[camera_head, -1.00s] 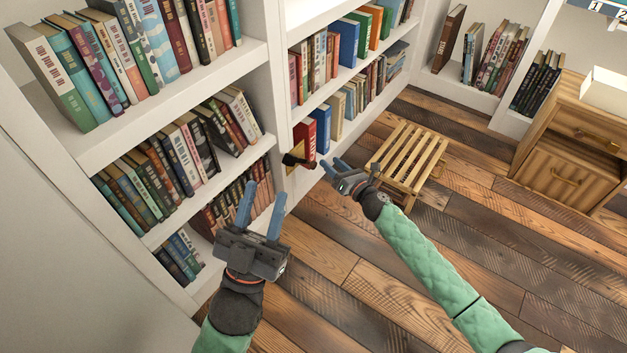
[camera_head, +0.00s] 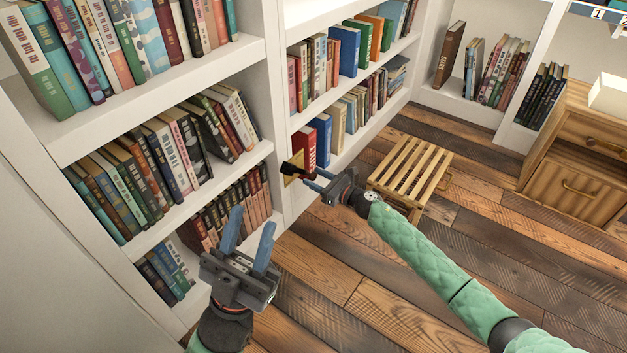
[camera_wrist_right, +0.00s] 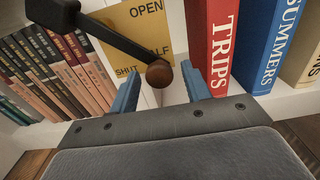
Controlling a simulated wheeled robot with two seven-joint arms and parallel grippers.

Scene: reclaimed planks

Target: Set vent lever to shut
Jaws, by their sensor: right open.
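The vent lever (camera_head: 288,168) is a black arm in front of a yellow plate (camera_head: 292,178) on the bookcase upright. In the right wrist view the lever (camera_wrist_right: 118,38) slants from its upper-left pivot to a brown ball knob (camera_wrist_right: 159,73). The yellow plate (camera_wrist_right: 152,22) reads OPEN at the top, a partly covered HALF, and SHUT lower left. The lever crosses near HALF; its exact setting is hard to tell. My right gripper (camera_head: 313,180) is open, with the knob between its fingers in the wrist view; contact is unclear. My left gripper (camera_head: 252,220) is open and empty.
Books fill the shelves; a red book (camera_wrist_right: 211,45) and a blue book (camera_wrist_right: 268,45) stand close right of the plate. A slatted wooden stool (camera_head: 410,175) is near my right forearm. A wooden cabinet (camera_head: 575,150) stands far right. Plank floor between is clear.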

